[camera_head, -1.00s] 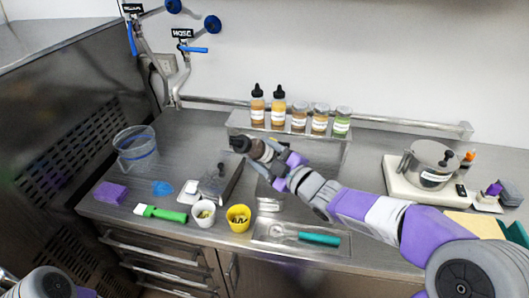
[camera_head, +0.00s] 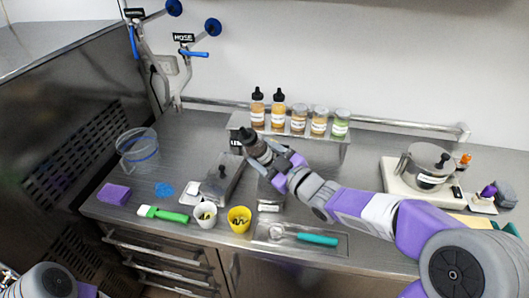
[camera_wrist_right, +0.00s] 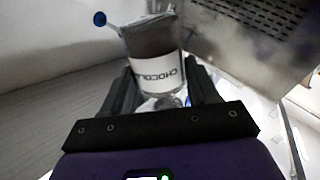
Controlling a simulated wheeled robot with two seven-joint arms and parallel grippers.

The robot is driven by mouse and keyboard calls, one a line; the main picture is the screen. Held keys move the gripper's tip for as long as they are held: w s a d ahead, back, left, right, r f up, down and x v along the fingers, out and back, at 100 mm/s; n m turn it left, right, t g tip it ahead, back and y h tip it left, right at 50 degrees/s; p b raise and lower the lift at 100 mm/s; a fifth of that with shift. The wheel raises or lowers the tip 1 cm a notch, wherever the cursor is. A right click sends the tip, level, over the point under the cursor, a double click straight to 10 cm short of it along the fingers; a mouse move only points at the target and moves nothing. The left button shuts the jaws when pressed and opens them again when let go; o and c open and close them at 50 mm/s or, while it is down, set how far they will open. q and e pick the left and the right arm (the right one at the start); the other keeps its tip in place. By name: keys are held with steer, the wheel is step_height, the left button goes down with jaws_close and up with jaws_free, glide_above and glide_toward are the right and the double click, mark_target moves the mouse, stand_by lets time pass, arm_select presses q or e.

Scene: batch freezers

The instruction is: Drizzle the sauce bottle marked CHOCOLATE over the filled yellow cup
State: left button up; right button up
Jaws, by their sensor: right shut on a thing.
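My right gripper (camera_head: 279,168) is shut on a dark sauce bottle (camera_head: 255,146). In the right wrist view the bottle (camera_wrist_right: 155,70) sits between the fingers, and its white label reads CHOCOLATE. The yellow cup (camera_head: 239,226) stands on the counter nearer the front edge, lower in the picture than the bottle, with small pieces visible inside. My left gripper is out of view; only part of my left arm shows at bottom left.
A white cup (camera_head: 204,222) stands just left of the yellow cup. A metal tray (camera_head: 270,243) with a teal-handled tool is to the right. A shelf (camera_head: 340,152) holds several bottles and jars behind. A green-handled brush (camera_head: 165,214) and clear tub (camera_head: 137,150) are left.

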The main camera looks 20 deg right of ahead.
steer(key=m+p, duration=0.1)
steer(key=m, duration=0.1)
steer(key=r+m+p, duration=0.1)
steer(key=m+p, duration=0.1)
steer(key=m, duration=0.1)
steer(key=shift+r, duration=0.2)
steer(key=shift+m, duration=0.3)
steer(key=s+a+b, duration=0.3)
steer(key=s+b, duration=0.1)
steer(key=s, duration=0.3)
steer(key=s+a+b, duration=0.3)
steer(key=s+b, duration=0.2)
steer(key=s, duration=0.1)
steer(key=shift+s, duration=0.35)
